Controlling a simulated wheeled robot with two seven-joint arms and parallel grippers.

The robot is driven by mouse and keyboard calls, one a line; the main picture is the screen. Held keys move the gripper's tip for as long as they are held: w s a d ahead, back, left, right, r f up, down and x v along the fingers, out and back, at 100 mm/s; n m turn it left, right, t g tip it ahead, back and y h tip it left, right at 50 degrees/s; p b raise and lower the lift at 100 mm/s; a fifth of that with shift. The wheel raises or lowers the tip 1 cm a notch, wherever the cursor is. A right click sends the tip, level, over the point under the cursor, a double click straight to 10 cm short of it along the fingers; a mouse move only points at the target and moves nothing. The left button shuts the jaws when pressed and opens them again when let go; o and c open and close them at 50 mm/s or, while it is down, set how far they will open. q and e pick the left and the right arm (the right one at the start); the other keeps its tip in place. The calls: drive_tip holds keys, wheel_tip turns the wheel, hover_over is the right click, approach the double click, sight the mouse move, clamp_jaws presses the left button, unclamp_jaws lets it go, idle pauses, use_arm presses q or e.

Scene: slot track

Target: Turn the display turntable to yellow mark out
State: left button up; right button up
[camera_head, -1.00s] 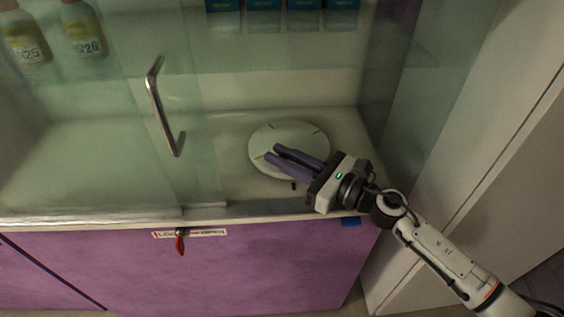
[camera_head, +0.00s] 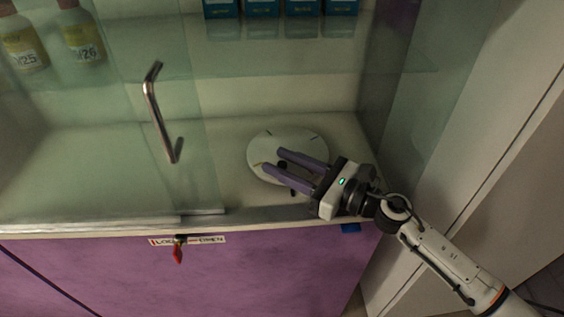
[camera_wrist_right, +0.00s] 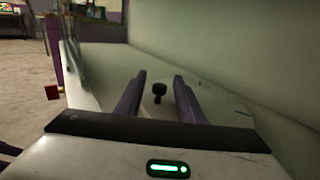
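The display turntable (camera_head: 262,146) is a round white disc inside the glass cabinet, with short dark marks near its rim. A small yellowish mark (camera_head: 257,163) seems to show at its left front rim; its colour is hard to make out. My right gripper (camera_head: 273,160) reaches in over the disc from the right, its purple fingers open. A dark knob (camera_head: 283,165) shows between the fingers; the right wrist view also shows this black knob (camera_wrist_right: 159,91) between them, with gaps on both sides. The fingers and gripper body hide the disc's right front part. My left gripper is not in view.
A glass door with a metal handle (camera_head: 160,112) covers the left side. A small dark peg (camera_head: 292,192) stands before the disc. The cabinet's front ledge (camera_head: 110,228) lies below, with a red key (camera_head: 178,252). Blue boxes (camera_head: 262,7) and bottles (camera_head: 83,37) stand above.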

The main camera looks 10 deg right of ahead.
sight(314, 178)
drive_tip(key=b+v, duration=0.1)
drive_tip(key=v, duration=0.5)
drive_tip(key=shift+s+d, duration=0.4)
